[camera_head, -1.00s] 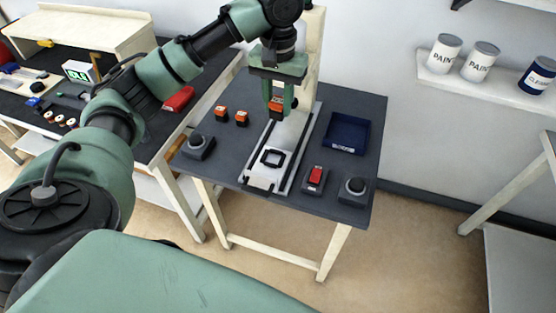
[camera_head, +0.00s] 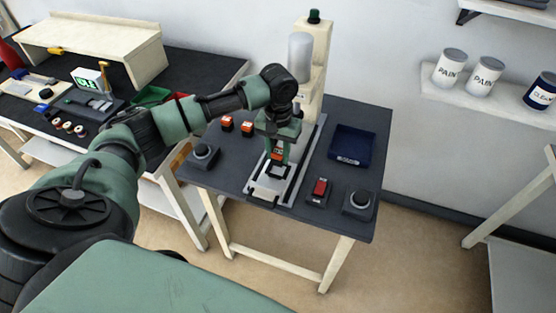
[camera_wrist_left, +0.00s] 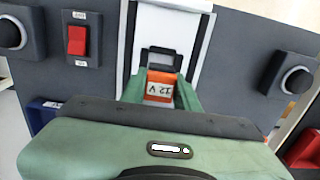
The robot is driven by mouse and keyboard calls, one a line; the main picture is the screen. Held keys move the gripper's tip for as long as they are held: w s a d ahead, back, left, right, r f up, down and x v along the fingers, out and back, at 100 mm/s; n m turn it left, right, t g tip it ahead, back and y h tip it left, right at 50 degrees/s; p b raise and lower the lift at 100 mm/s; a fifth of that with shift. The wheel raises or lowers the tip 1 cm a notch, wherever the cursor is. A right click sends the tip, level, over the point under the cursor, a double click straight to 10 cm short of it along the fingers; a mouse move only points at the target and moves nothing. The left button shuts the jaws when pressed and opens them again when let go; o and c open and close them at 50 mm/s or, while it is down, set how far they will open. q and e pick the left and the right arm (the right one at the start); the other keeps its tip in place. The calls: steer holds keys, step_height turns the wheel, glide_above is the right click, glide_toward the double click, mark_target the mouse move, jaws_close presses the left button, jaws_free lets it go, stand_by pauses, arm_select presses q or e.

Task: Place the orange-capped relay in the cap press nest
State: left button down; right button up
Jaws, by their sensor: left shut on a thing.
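My left gripper (camera_head: 277,158) is shut on an orange-capped relay (camera_head: 277,153). In the left wrist view the relay (camera_wrist_left: 160,86) shows its orange side with a "12 V" label between the green fingers. The cap press nest is a dark square frame (camera_wrist_left: 161,54) on a white sliding plate (camera_wrist_left: 172,22); the plate (camera_head: 262,192) also shows in the head view. The relay is over or at the nest; I cannot tell whether it touches it. The gripper hides part of the nest. My right gripper is not in view.
Two more orange-capped relays (camera_head: 227,123) (camera_head: 247,128) stand left of the press column (camera_head: 313,75). A blue tray (camera_head: 352,144) is at the right. A red switch (camera_head: 320,188) and black round buttons (camera_head: 204,153) (camera_head: 360,199) sit along the table's front.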

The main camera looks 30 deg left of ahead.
mark_target(278, 161)
arm_select(q)
step_height(278, 161, down, 3)
steer(key=shift+s+f, duration=0.1)
steer(key=shift+f, duration=0.2)
steer(key=c, duration=1.1)
jaws_free()
steer(key=shift+f, duration=0.1)
steer(key=shift+o, duration=0.2)
step_height(278, 161, up, 12)
steer(key=shift+r+b, duration=0.15)
steer(key=shift+b, duration=0.5)
